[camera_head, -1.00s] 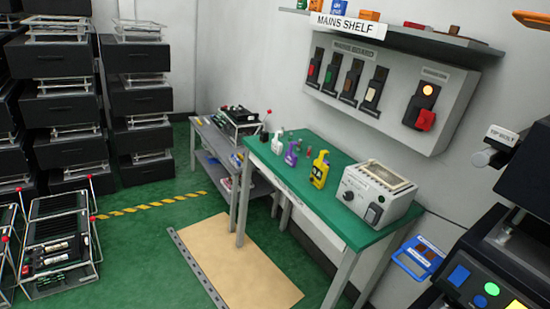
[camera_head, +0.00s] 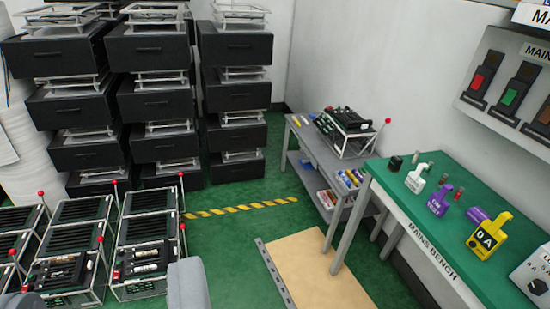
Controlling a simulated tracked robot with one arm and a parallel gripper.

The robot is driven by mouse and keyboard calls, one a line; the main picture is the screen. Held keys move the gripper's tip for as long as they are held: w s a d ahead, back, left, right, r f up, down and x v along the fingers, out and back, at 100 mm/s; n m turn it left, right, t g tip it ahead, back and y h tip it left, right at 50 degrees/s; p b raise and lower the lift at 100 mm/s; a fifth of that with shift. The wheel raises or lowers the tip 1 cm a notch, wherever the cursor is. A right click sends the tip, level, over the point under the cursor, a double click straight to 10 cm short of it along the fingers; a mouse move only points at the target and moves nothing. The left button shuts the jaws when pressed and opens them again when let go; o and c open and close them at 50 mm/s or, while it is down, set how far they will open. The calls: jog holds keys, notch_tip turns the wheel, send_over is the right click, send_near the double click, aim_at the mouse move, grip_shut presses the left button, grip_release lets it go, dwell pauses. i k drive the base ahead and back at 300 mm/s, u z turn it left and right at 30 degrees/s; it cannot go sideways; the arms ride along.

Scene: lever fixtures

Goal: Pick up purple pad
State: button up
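A small purple piece with white lettering (camera_head: 439,202) stands on the green mains bench (camera_head: 400,204), right of centre. Another purple piece (camera_head: 478,215) sits at the left of the yellow "0 A" piece (camera_head: 488,236), partly hidden by it. I cannot tell which of these is the purple pad. A white piece (camera_head: 416,179) stands farther back in the same row. My gripper is not visible. A grey rounded shape (camera_head: 187,284) shows at the bottom edge; I cannot tell what it is.
Low racks of dark modules (camera_head: 148,258) stand at the lower left, with black drawer stacks (camera_head: 235,87) behind. A grey shelf table (camera_head: 318,160) stands beyond the bench. A tan mat (camera_head: 318,275) lies on clear green floor. A wall switch panel (camera_head: 510,85) hangs above.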

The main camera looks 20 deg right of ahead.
aim_at(477, 215)
jog(key=z, duration=0.35)
jog(key=i, duration=1.25)
jog(key=z, duration=1.4)
jog(key=i, duration=1.15)
jog(key=z, duration=0.75)
